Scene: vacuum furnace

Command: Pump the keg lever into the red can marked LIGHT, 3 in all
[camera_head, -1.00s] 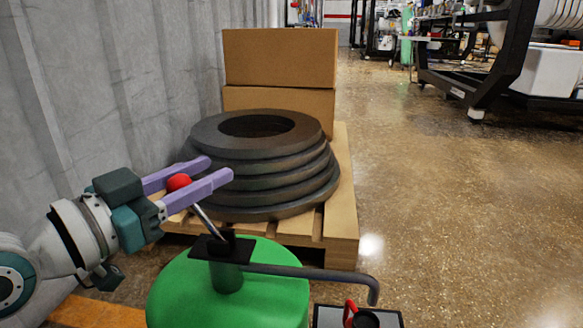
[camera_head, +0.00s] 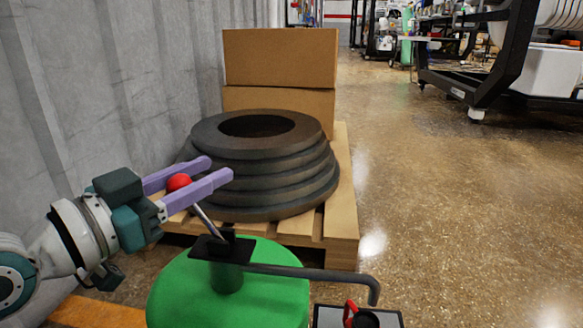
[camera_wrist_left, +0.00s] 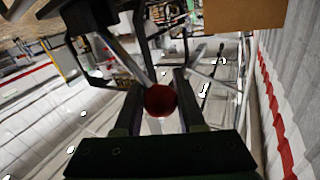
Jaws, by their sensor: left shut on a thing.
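The green keg (camera_head: 265,290) stands at the bottom middle of the head view, with a pump on top and a spout pipe (camera_head: 320,274) reaching right. The pump lever (camera_head: 207,219) tilts up to the left and ends in a red ball knob (camera_head: 179,182). My left gripper (camera_head: 205,176) is shut on the knob, its two purple fingers on either side. The knob also shows between the fingers in the left wrist view (camera_wrist_left: 161,100). The red can (camera_head: 350,312) is under the spout's end, mostly cut off by the frame; its marking is not readable. My right gripper is not in view.
Behind the keg, a wooden pallet (camera_head: 343,228) carries stacked dark rings (camera_head: 315,178) and cardboard boxes (camera_head: 280,58). A grey wall (camera_head: 110,90) runs along the left. The floor (camera_head: 460,220) to the right is open, with a black frame (camera_head: 490,75) farther back.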

